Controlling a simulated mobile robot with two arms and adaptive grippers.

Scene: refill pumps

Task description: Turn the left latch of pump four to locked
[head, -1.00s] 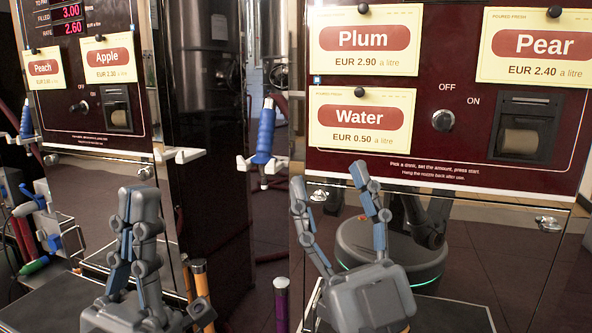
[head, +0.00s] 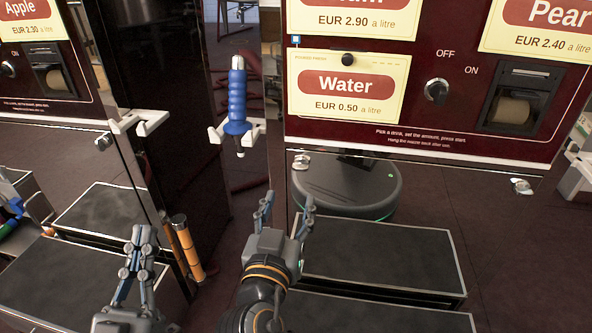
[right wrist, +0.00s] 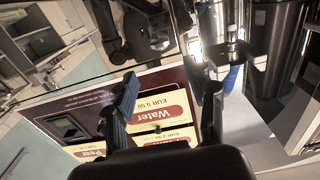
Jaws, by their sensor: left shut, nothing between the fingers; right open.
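The pump cabinet with the Water card (head: 347,87) stands at the right; no pump number shows. Its left latch (head: 301,161) is a small silver piece at the upper left of the shiny lower door, and its turn position is too small to read. The right latch (head: 521,186) sits at the door's other upper corner. My right gripper (head: 285,205) is open and empty, below the left latch in the head view and apart from it. The right wrist view shows its spread fingers (right wrist: 165,105) with the Water card beyond. My left gripper (head: 138,237) is shut and empty at lower left.
A blue-handled nozzle (head: 238,105) hangs in a white holder left of the cabinet. Another pump with an Apple card (head: 22,18) stands at far left. Orange cylinders (head: 186,246) stand between the pumps. A dark step (head: 375,256) shows below the door.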

